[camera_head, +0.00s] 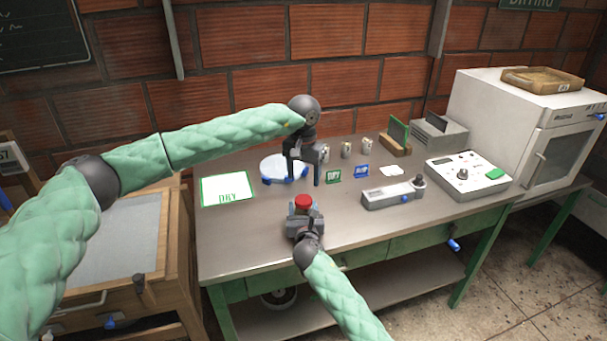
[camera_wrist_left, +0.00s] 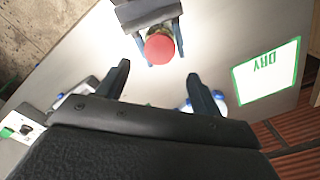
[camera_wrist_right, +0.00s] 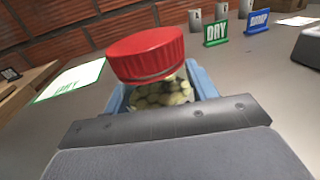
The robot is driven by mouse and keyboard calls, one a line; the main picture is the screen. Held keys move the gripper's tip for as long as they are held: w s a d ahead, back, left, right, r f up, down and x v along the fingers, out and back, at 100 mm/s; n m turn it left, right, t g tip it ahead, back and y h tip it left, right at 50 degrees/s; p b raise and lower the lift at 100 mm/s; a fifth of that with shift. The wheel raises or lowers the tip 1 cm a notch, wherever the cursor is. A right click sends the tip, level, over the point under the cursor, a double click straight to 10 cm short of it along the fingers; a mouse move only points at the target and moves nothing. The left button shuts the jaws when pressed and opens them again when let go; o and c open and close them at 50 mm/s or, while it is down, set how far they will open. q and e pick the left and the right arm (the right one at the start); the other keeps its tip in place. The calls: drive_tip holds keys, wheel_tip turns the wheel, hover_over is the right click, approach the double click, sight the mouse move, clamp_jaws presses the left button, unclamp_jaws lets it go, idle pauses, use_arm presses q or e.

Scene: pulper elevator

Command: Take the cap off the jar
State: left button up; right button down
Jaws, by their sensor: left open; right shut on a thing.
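The jar (camera_wrist_right: 163,91) is clear, with pale greenish beans inside, and a red ribbed cap (camera_wrist_right: 146,54) sits on its top. My right gripper (camera_head: 303,214) is shut on the jar, and the cap stands clear above its fingers. The cap also shows in the head view (camera_head: 303,201) and, from above, in the left wrist view (camera_wrist_left: 159,48). My left gripper (camera_head: 303,176) is open and empty. It points down over the table, behind the jar in the head view and apart from it. In the left wrist view, the jar is mostly hidden under the cap.
The steel table (camera_head: 262,240) holds a green-framed DRY mat (camera_head: 227,188) at left and a round white dish (camera_head: 284,167) behind my left gripper. Small DRY (camera_head: 333,175) and blue (camera_head: 362,172) signs, a grey device (camera_head: 392,195) and a dial box (camera_head: 466,174) stand to the right.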

sight(304, 199)
use_arm(q)
drive_tip(key=shift+f, duration=3.95)
